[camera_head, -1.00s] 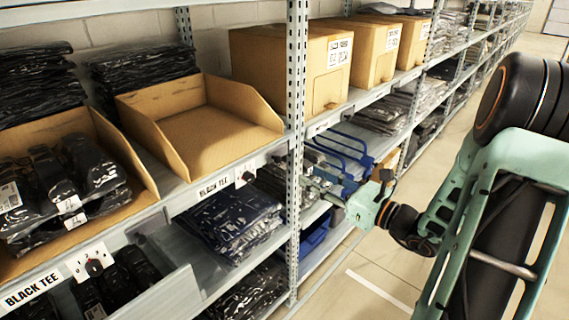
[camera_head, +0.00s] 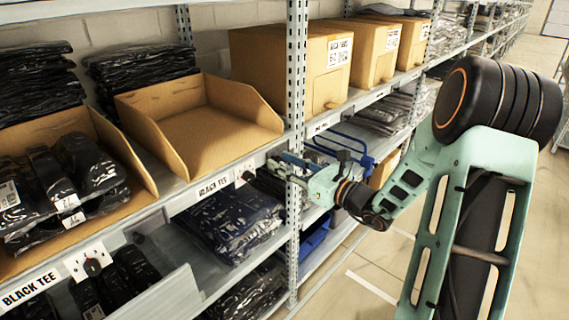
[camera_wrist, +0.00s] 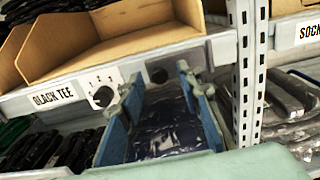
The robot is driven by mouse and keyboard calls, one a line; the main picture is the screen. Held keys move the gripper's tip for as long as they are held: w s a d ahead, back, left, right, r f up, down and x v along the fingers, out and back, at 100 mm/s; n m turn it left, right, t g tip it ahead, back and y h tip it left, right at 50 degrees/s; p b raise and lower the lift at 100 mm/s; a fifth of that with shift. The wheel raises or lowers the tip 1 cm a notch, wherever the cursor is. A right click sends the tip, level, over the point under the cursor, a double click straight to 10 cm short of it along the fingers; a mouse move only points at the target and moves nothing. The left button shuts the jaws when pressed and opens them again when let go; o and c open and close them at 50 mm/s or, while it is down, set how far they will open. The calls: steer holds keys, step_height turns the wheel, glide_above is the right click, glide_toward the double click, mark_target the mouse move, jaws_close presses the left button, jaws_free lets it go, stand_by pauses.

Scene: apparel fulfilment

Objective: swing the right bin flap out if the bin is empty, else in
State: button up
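The right bin is an open cardboard tray (camera_head: 205,138) on the middle shelf; its visible floor is bare. Its front also shows at the top of the wrist view (camera_wrist: 110,42). Below it, on the shelf edge, are a BLACK TEE label (camera_head: 213,186) and a white plate with a black knob (camera_wrist: 102,96). I cannot clearly pick out a separate flap. My gripper (camera_head: 284,163) is near the shelf edge, right of the knob.
A left cardboard bin (camera_head: 140,165) holds black bagged garments. A perforated metal post (camera_head: 297,120) stands close to my gripper. Closed cardboard boxes (camera_head: 280,65) line the shelf beyond it. Dark blue bagged garments (camera_head: 230,218) lie on the shelf below. Aisle floor is clear at right.

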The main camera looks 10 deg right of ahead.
jaws_close()
